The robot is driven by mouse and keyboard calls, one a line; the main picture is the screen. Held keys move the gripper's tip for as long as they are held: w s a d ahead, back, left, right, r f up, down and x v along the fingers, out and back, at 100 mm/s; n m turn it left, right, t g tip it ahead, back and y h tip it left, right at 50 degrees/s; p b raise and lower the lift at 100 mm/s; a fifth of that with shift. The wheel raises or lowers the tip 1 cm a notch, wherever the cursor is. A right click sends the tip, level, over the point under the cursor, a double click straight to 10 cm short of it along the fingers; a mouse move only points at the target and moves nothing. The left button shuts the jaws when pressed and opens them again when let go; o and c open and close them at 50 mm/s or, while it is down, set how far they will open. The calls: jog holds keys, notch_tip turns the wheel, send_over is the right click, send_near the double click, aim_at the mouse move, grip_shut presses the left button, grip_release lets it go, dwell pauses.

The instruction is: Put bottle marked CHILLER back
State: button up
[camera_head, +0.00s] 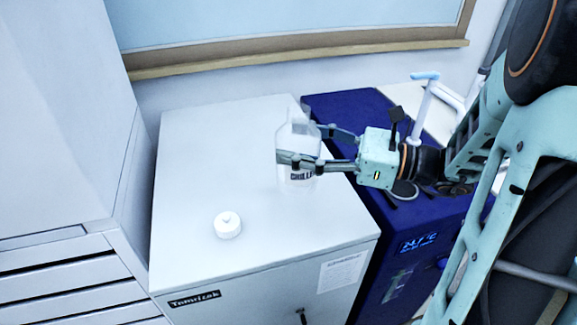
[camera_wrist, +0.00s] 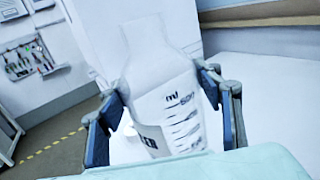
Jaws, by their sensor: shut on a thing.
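My gripper (camera_head: 300,160) reaches in from the right and is shut on the bottle, with a finger on each side. In the wrist view the bottle (camera_wrist: 165,100) fills the space between the fingers (camera_wrist: 165,100), and its ml scale faces the camera. I cannot tell whether its base touches the cabinet top.
A white round cap (camera_head: 228,225) lies on the cabinet top, front left of the bottle. A dark blue instrument (camera_head: 345,108) stands against the cabinet's right side. A tall white cabinet with drawers (camera_head: 65,270) is at the left. The wall and window ledge (camera_head: 290,55) are behind.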

jog(key=w+f, duration=0.1)
jog(key=a+f, duration=0.1)
jog(key=shift+w+a+f, duration=0.2)
jog(key=shift+w+f, duration=0.15)
jog(key=f, duration=0.1)
jog(key=f+b, duration=0.1)
jog(key=f, duration=0.1)
jog(key=shift+w+a+f, duration=0.15)
jog(key=shift+w+f, duration=0.1)
jog(key=shift+f, duration=0.05)
jog(key=o, duration=1.9)
jog(key=shift+f, duration=0.15)
jog(key=shift+r, duration=0.25)
jog(key=v, duration=1.2)
